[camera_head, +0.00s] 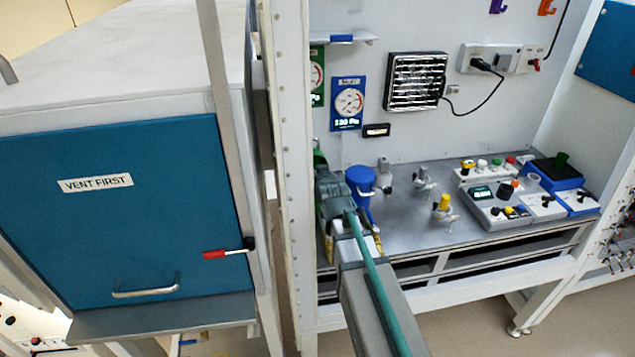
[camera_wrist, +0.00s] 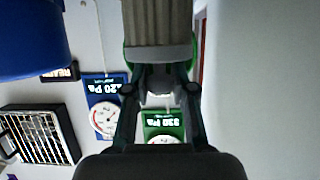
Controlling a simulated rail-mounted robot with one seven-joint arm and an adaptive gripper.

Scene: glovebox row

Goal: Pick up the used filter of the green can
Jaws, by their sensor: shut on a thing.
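My gripper (camera_wrist: 160,84) is shut on the small pale knob at the end of the used filter (camera_wrist: 158,25). The filter is a beige pleated cylinder with a grey end cap, at the top middle of the wrist view. A green edge shows behind the filter and the fingers, the green can (camera_wrist: 196,58). In the head view the green can (camera_head: 318,158) is mostly hidden behind my gripper at the left end of the bench. I cannot tell whether the filter is inside the can or clear of it.
A blue can (camera_head: 362,182) stands just right of my gripper; it also shows in the wrist view (camera_wrist: 30,40). A white post (camera_head: 287,150) is close on the left. Small valves (camera_head: 424,182) and control boxes (camera_head: 505,203) stand farther right on the metal bench (camera_head: 400,225).

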